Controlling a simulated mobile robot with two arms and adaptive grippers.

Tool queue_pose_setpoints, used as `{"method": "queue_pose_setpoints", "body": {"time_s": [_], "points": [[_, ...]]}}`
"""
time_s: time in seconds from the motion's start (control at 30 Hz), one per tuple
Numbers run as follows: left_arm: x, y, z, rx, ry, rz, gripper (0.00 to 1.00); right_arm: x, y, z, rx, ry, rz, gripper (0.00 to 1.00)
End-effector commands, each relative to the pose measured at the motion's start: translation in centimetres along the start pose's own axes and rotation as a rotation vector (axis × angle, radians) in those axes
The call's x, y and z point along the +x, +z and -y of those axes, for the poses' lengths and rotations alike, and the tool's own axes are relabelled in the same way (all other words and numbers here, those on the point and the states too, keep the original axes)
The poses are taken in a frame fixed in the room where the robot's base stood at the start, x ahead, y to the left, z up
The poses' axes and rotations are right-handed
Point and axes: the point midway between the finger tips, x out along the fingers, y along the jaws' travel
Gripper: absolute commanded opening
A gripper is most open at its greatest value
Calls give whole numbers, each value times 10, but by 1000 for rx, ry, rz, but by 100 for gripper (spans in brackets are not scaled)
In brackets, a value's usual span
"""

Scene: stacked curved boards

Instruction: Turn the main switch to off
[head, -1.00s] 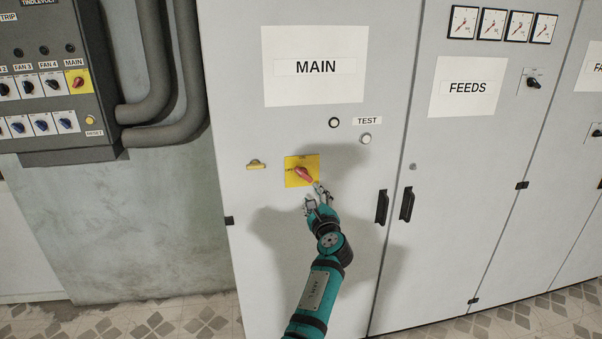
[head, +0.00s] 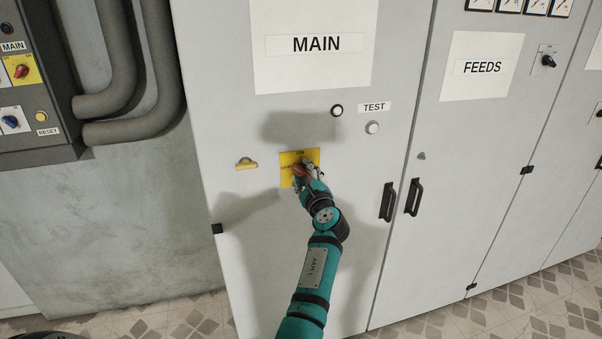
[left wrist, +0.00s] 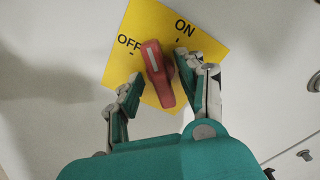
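The main switch is a red handle (head: 299,170) on a yellow plate (head: 286,181) on the cabinet door marked MAIN. In the left wrist view the red handle (left wrist: 158,75) has a white line, and its upper end lies between the words OFF and ON on the yellow plate (left wrist: 210,45). My left gripper (head: 306,173) is at the switch and partly hides it. In the left wrist view its fingers (left wrist: 160,66) stand apart on either side of the handle. The right finger is very close to it; contact is unclear. A gap shows at the left finger. My right gripper is not in view.
Black door handles (head: 387,201) stick out at the right. A grey control box (head: 40,110) hangs at the left.

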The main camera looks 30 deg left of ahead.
Motion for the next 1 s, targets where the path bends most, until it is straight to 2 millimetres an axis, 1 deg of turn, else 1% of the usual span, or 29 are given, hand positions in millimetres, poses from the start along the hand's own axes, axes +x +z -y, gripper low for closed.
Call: {"method": "queue_pose_setpoints", "body": {"time_s": [0.17, 0.27, 0.4, 0.47, 0.5, 0.77, 1.0], "points": [[0, 0, 0, 0, 0, 0, 39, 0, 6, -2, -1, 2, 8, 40], [0, 0, 0, 0, 0, 0, 28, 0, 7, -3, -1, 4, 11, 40], [0, 0, 0, -1, -1, 0, 9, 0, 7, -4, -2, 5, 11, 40], [0, 0, 0, -1, -1, 0, 2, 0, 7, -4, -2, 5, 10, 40], [0, 0, 0, -1, -1, 0, 0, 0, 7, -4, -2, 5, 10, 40], [0, 0, 0, -33, -2, 1, 0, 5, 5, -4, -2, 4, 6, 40], [0, -2, -1, -164, -4, 2, 0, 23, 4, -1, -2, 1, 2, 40]]}}
